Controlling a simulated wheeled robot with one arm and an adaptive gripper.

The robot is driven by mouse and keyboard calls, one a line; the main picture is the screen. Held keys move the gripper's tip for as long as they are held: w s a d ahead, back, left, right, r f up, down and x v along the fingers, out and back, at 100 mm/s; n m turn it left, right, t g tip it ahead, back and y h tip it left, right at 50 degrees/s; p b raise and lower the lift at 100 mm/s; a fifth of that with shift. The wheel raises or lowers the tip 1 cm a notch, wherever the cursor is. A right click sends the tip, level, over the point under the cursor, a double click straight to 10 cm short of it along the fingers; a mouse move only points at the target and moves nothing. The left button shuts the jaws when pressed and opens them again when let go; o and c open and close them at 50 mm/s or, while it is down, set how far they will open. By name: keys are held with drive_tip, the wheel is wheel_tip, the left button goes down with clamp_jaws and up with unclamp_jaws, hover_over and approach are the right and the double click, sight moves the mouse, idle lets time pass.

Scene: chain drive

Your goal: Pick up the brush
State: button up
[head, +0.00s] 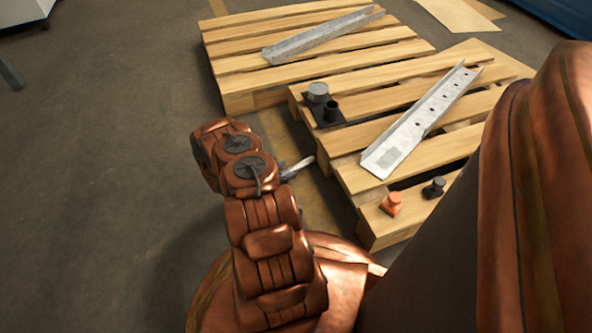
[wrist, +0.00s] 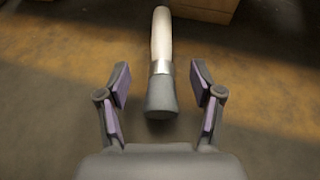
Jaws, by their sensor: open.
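The brush shows in the wrist view as a pale handle, a metal band and a dark grey head (wrist: 161,92). The head lies between the two open, purple-padded fingers of my gripper (wrist: 161,88), with a gap on each side. The pale handle points away from my gripper. In the head view a pale and grey piece of the brush (head: 298,167) shows beside my arm's end, left of the near pallet. My arm hides the rest of it and the fingers there.
The near pallet (head: 400,93) carries a perforated metal channel (head: 425,115), a black holder with cylinders (head: 322,105), an orange piece (head: 391,203) and a black piece (head: 434,188). A second pallet (head: 235,65) bears another channel (head: 318,35). The floor at left is clear.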

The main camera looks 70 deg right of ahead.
sight(293, 167)
drive_tip(key=b+x, duration=0.2)
drive_tip(key=x, duration=0.1)
drive_tip(key=shift+s+d+f, duration=0.1)
drive_tip(key=shift+s, duration=0.15)
drive_tip(key=shift+s+d, duration=0.1)
drive_tip(key=shift+d, duration=0.15)
drive_tip(key=shift+c, duration=0.3)
clamp_jaws()
wheel_tip(293, 167, up, 18)
drive_tip(key=p, duration=0.6)
drive_tip(key=shift+p, duration=0.35)
